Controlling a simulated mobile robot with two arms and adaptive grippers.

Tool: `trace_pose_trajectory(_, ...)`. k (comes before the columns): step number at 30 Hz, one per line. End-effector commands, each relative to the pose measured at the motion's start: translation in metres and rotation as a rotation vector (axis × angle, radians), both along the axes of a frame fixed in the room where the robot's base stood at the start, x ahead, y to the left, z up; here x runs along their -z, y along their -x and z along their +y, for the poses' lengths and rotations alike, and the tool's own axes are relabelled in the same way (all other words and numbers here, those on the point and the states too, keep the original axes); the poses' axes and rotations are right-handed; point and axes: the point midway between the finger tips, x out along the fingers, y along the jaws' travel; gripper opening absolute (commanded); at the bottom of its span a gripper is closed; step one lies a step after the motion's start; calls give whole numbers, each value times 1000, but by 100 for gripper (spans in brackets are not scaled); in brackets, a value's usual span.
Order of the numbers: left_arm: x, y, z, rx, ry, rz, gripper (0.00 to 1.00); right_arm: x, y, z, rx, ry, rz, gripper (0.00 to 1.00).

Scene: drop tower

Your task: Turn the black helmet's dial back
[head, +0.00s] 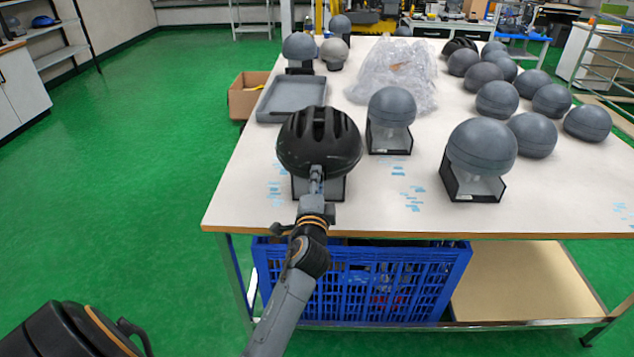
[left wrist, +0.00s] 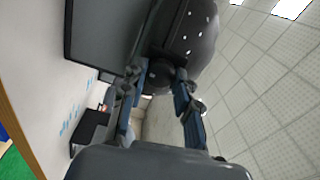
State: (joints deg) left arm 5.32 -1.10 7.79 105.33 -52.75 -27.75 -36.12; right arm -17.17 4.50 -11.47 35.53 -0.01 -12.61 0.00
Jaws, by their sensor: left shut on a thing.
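The black helmet (head: 318,135) sits near the table's front edge, on a stand (head: 333,188). Its vents face up. My left gripper (head: 317,179) reaches up from the front to the helmet's lower rim, and the dial is hidden behind it in the head view. In the left wrist view the helmet (left wrist: 195,38) is at the top, and a small dark round part that looks like the dial (left wrist: 158,76) lies between the fingers of the left gripper (left wrist: 157,84). The fingers are closed on it. My right gripper is not in view.
Headforms on black stands (head: 390,112) (head: 481,150) are to the right on the table (head: 400,220). Several loose grey headforms (head: 497,99) lie farther right. A grey tray (head: 292,98) and clear plastic wrap (head: 393,75) are behind. A blue crate (head: 365,285) is under the table.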

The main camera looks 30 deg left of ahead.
Motion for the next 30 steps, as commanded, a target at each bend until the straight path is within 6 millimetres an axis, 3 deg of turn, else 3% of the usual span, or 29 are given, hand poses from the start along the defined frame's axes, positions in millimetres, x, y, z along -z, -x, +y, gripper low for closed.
trace_pose_trajectory(5,0,0,0,-1,-1,1,0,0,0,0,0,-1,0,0)
trace_pose_trajectory(6,0,0,0,-1,-1,1,33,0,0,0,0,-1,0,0)
trace_pose_trajectory(9,0,0,0,-1,-1,1,53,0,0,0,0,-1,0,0)
trace_pose_trajectory(20,1,3,-2,0,-1,2,54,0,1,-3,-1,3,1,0)
trace_pose_trajectory(30,3,49,-27,-1,1,3,54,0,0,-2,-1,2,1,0)
